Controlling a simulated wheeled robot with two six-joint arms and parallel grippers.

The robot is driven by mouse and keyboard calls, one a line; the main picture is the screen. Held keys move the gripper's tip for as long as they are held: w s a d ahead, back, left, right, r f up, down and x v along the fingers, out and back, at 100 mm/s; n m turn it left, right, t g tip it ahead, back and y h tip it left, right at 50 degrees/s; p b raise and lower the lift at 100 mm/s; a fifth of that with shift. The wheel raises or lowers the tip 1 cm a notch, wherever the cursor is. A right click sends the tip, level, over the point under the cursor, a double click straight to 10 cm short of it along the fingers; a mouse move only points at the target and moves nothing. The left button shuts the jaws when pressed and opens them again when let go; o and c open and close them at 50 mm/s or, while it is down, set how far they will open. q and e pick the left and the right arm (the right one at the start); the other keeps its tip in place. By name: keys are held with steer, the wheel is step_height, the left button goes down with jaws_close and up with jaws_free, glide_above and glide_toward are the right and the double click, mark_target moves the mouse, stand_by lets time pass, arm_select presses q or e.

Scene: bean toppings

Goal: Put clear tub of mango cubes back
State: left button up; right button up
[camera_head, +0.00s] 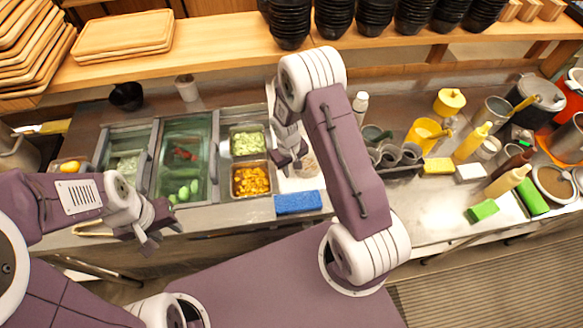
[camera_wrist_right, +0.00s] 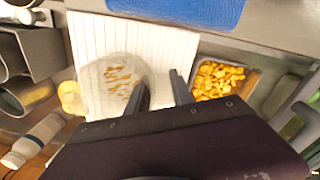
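The clear round tub (camera_wrist_right: 105,88) with some orange mango pieces stands on a white ridged mat (camera_wrist_right: 170,40) in the right wrist view. In the head view the tub (camera_head: 309,166) is mostly hidden behind my right arm. My right gripper (camera_wrist_right: 160,92) is open and empty. Its fingers point down at the tub's right side; one finger overlaps the tub's edge in the picture, and I cannot tell if they touch. A metal pan of mango cubes (camera_head: 250,181) lies left of the tub. My left gripper (camera_head: 155,235) is open and empty, in front of the counter's left part.
A blue sponge (camera_head: 298,202) lies at the counter's front edge. A pan of pale green cubes (camera_head: 247,142) sits behind the mango pan. Grey metal cups (camera_head: 390,155) stand right of the tub. A white bottle (camera_wrist_right: 38,140) is nearby. Black bowls (camera_head: 290,20) line the shelf.

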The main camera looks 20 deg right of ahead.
steer(key=o, duration=0.4)
